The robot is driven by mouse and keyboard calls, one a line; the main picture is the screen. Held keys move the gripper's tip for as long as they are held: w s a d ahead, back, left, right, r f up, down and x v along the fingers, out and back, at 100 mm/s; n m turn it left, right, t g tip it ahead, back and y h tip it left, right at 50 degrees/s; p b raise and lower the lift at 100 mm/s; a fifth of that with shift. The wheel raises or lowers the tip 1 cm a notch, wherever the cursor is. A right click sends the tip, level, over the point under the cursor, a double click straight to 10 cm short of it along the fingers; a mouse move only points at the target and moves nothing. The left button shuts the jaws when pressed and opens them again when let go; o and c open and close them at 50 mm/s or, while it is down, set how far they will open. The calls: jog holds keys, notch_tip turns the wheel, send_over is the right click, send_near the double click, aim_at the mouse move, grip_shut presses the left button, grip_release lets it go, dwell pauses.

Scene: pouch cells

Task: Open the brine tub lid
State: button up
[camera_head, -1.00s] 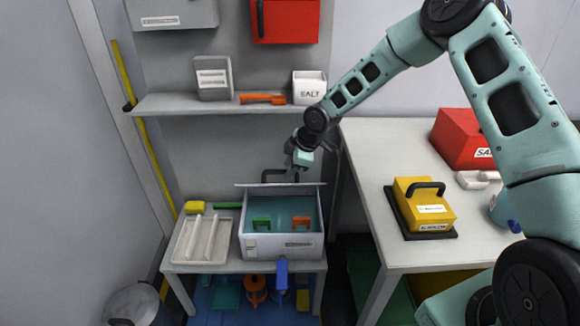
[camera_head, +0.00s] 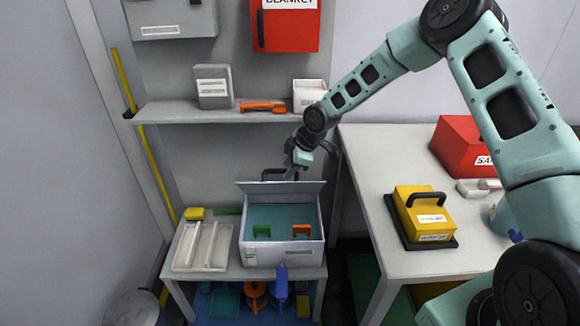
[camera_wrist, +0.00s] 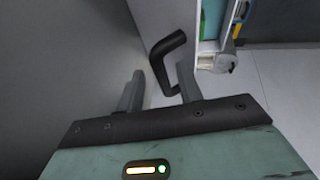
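The brine tub (camera_head: 262,253) is a pale box on the low table, with teal inside and a green and an orange clip-like piece in it. Its lid (camera_head: 312,188) stands raised at the back edge, tilted up, so the tub is open. The lid's black handle (camera_head: 270,173) shows behind the lid's top edge. My gripper (camera_head: 296,172) is behind the lid at the handle. In the wrist view the black bent handle (camera_wrist: 165,45) reaches to between my spread fingertips (camera_wrist: 160,85), nearer the right finger. I cannot tell whether they touch.
A pale tray (camera_head: 202,246) sits left of the tub, with a yellow sponge-like block (camera_head: 194,213) behind it. A shelf (camera_head: 190,111) hangs above. The right bench (camera_head: 370,160) holds a yellow box (camera_head: 424,212) and a red box (camera_head: 458,145).

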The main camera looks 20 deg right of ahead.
jog(key=v, duration=1.7)
jog(key=shift+r, duration=0.15)
